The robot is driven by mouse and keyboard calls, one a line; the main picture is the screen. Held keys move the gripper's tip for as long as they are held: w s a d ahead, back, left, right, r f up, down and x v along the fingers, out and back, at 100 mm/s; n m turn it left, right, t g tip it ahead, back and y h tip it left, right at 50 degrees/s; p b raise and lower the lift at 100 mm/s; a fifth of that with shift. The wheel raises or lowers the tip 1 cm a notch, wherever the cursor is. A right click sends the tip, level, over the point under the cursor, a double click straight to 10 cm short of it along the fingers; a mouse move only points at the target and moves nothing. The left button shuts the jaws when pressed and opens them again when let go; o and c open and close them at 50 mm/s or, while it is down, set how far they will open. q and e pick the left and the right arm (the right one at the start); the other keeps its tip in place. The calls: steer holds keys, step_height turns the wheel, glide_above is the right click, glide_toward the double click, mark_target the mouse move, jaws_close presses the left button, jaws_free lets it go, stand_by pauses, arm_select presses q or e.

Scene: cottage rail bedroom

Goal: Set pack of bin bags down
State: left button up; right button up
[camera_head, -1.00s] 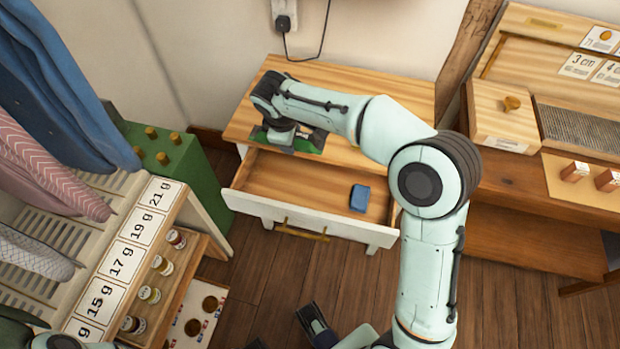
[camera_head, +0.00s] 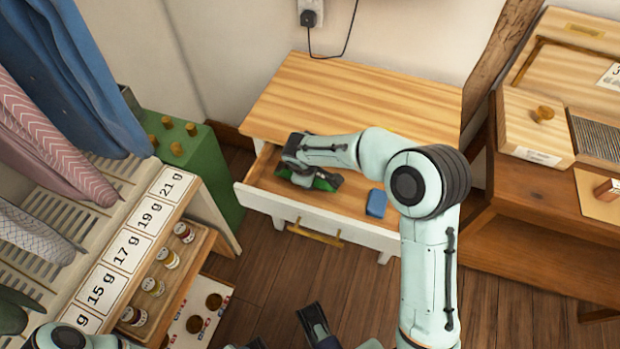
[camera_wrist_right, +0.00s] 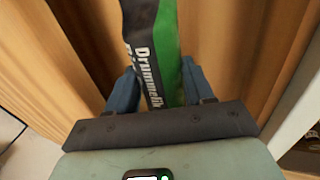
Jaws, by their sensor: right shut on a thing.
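The pack of bin bags (camera_head: 325,184) is green and black and partly hidden under my right gripper (camera_head: 305,178). In the right wrist view the pack (camera_wrist_right: 166,55) stands between the two blue fingers, and my right gripper (camera_wrist_right: 160,88) is shut on it. In the head view pack and gripper are at the left part of the open drawer (camera_head: 345,207). I cannot tell whether the pack touches the drawer floor. My left gripper (camera_head: 285,335) shows only in part at the bottom edge, its fingers apart and nothing seen between them.
A blue block-like item (camera_head: 376,203) lies in the drawer, right of the pack. The wooden top (camera_head: 350,100) above the drawer is bare. A green cabinet (camera_head: 190,160) stands close on the left, and a wooden desk (camera_head: 530,220) on the right.

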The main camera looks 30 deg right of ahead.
arm_select(q)
steer(key=shift+w+a+f, duration=0.15)
steer(key=shift+w+f, duration=0.05)
steer(key=shift+w, duration=0.05)
arm_select(e)
steer(key=shift+f, duration=0.65)
arm_select(q)
steer(key=shift+f, duration=0.1)
arm_select(e)
steer(key=shift+f, duration=0.15)
steer(key=o, duration=1.2)
arm_select(q)
steer(key=shift+w+f, duration=0.1)
steer(key=shift+w, duration=0.05)
arm_select(e)
steer(key=shift+o, duration=0.2)
steer(key=shift+a+r, duration=0.1)
steer(key=shift+r, duration=0.4)
arm_select(q)
steer(key=shift+g, duration=0.5)
steer(key=s+r+p, duration=0.1)
steer(key=s+d+r+p, duration=0.1)
steer(key=s+r, duration=0.1)
steer(key=shift+s+d, duration=0.1)
arm_select(e)
steer(key=v, duration=1.1)
steer(key=shift+s, duration=0.2)
steer(key=shift+a, duration=0.15)
